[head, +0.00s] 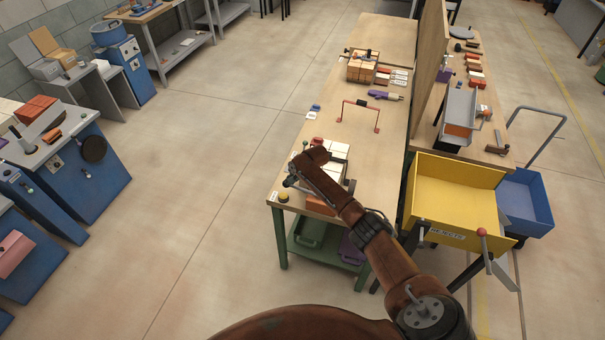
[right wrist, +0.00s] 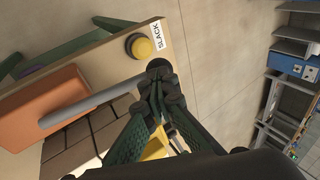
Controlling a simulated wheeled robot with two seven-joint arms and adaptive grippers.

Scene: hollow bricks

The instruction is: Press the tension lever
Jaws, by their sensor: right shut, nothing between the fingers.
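The tension lever (right wrist: 95,106) shows in the right wrist view as a grey bar with a dark round knob (right wrist: 158,67) at its end. In the head view my right gripper (head: 291,180) is over the near left corner of the workbench, small and partly hidden by my wrist. My left gripper is not in view.
A yellow button (right wrist: 139,46) beside a SLACK label (right wrist: 157,35) is close to the knob. A yellow bin (head: 455,190) stands to the right.

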